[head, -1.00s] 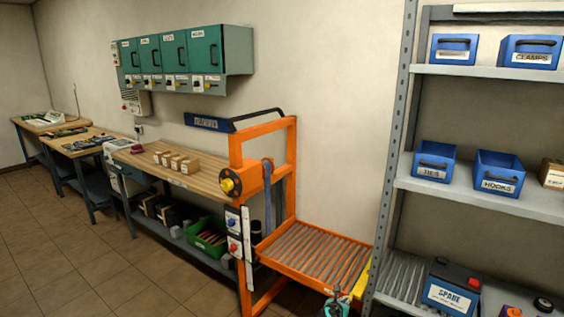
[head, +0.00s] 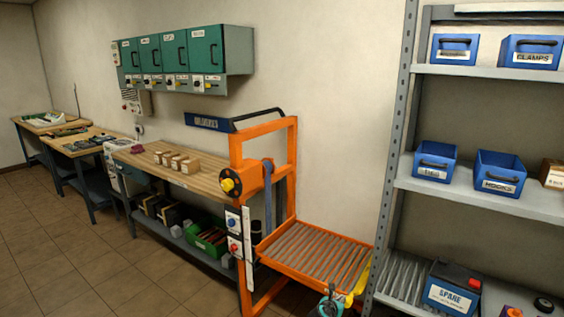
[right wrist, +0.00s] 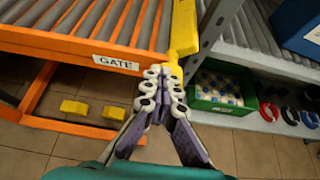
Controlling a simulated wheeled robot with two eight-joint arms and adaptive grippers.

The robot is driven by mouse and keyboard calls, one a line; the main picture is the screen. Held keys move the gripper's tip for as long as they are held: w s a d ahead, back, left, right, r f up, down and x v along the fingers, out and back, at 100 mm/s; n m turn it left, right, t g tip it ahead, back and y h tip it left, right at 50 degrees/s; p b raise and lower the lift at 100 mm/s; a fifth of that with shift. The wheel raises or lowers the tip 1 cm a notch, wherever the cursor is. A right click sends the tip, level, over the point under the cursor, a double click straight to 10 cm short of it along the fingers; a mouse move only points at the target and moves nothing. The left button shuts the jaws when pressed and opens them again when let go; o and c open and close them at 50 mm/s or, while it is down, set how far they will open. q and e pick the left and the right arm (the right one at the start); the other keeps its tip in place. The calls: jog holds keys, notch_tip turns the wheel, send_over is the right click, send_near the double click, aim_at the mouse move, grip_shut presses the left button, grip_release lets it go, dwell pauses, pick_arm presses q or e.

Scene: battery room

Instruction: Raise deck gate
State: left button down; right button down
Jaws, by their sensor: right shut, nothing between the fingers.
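The orange deck with grey rollers (head: 315,248) stands low in front of the wall. A plate reading GATE (right wrist: 116,63) is on its orange edge in the right wrist view. A yellow bar (right wrist: 183,32), which looks like the gate, runs along the deck's right end beside the grey shelf; its yellow (head: 359,284) also shows in the head view. My right gripper (right wrist: 163,78) is shut and empty, its fingertips just in front of the yellow bar's near end; I cannot tell whether they touch. It shows at the bottom of the head view (head: 330,304). My left gripper is out of view.
A grey shelf rack (head: 440,72) stands close on the right, with a SPARE battery (head: 450,288) on its roller shelf. A green crate (right wrist: 222,88) sits low to the right. The floor at left is clear.

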jog(key=s+a, duration=0.2)
jog(key=s, duration=0.1)
jog(key=s+a, duration=0.1)
jog(key=s, duration=0.1)
jog(key=shift+a+r, duration=0.2)
jog(key=shift+r, duration=0.1)
dwell(0.4)
